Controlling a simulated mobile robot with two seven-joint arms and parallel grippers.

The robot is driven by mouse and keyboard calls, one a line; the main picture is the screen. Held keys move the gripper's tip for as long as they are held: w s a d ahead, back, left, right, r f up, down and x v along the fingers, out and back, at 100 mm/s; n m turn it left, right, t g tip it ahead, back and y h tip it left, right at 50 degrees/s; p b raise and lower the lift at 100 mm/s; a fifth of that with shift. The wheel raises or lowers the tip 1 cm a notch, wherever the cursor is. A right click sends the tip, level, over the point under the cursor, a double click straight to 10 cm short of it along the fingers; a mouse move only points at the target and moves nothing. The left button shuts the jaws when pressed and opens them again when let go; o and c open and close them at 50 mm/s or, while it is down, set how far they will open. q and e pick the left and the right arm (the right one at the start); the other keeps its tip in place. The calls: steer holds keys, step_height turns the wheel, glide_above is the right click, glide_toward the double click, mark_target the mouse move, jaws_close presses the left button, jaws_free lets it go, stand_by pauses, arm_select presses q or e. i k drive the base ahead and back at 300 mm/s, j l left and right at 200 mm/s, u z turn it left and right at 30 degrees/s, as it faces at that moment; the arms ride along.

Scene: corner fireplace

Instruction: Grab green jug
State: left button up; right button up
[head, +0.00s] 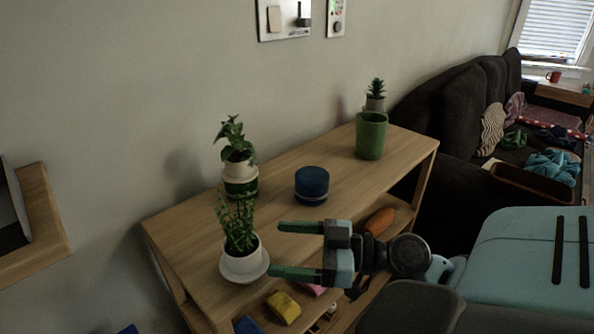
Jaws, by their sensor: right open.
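The green jug (371,137) stands upright near the far right end of the wooden shelf top (345,165), in the head view. It looks like a plain green cylinder, and no handle shows. My right gripper (277,250) is open and empty. It is at the shelf's front edge, its two green-tipped fingers pointing left, well to the lower left of the jug and apart from it. The nearer finger is close to a potted plant in a white pot (241,257); I cannot tell whether they touch. My left gripper is out of view.
A blue glass container (311,185) stands mid-shelf. A plant in a white and green pot (240,180) is left of it. A small succulent (375,95) stands behind the jug. A dark sofa (455,110) is to the right. The shelf between blue container and jug is clear.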

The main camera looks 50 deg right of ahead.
mark_target(370, 127)
steer(key=z, duration=1.45)
steer(key=i+l+u, duration=0.15)
steer(key=i+l, duration=0.2)
steer(key=i+l+u, duration=0.1)
steer(key=i+l, duration=0.2)
steer(key=i+l+u, duration=0.15)
steer(key=i+l, duration=0.15)
steer(key=l, duration=0.15)
steer(key=i+l+u, duration=0.15)
steer(key=l, duration=0.25)
steer(key=i+l+u, duration=0.15)
steer(key=i+l, duration=0.2)
steer(key=l, duration=0.15)
